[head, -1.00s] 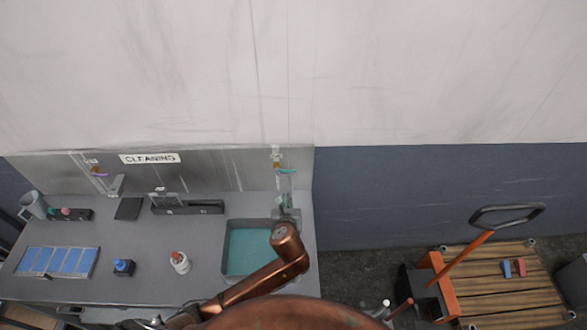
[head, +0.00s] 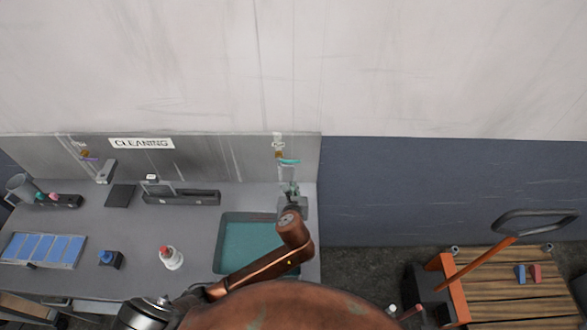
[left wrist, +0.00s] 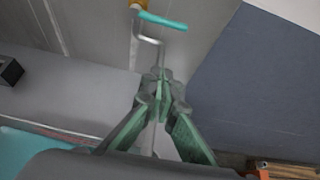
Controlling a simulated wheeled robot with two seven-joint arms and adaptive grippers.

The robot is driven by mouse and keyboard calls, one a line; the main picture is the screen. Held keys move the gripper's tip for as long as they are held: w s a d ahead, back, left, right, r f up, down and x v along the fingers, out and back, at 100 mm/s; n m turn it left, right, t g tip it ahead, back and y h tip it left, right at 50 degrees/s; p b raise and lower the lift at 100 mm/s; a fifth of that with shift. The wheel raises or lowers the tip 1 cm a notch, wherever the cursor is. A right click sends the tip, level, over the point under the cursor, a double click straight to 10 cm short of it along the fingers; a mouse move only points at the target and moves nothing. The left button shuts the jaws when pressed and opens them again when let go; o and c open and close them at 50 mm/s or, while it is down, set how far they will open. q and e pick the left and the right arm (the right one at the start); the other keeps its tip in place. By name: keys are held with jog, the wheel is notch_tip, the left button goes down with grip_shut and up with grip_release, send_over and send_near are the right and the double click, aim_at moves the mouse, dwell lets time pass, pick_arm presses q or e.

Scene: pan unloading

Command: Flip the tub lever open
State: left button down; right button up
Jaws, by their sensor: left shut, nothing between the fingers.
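The teal lever (head: 289,162) sits on the tap at the back panel, above the far right end of the tub (head: 236,232). It also shows at the top of the left wrist view (left wrist: 163,20), pointing right from a brass-coloured fitting, with a bent metal spout below it. My left gripper (head: 290,185) is shut and empty. Its green-grey fingers (left wrist: 162,76) point toward the back panel, just below the lever and apart from it, near the spout's end. Part of the tub is hidden behind my left arm. My right gripper is not in view.
A red-capped bottle (head: 170,257), a blue-topped item (head: 108,259) and a blue-panelled tray (head: 42,249) stand on the grey counter. A wooden-decked cart (head: 505,280) stands at the right.

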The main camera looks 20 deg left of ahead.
aim_at(290, 161)
pick_arm(q)
jog(key=x, duration=1)
jog(key=r, duration=0.1)
jog(key=r+p, duration=0.2)
jog(key=r, duration=0.1)
jog(key=shift+w, duration=0.35)
jog(key=shift+w+a, duration=0.1)
jog(key=shift+a, duration=0.05)
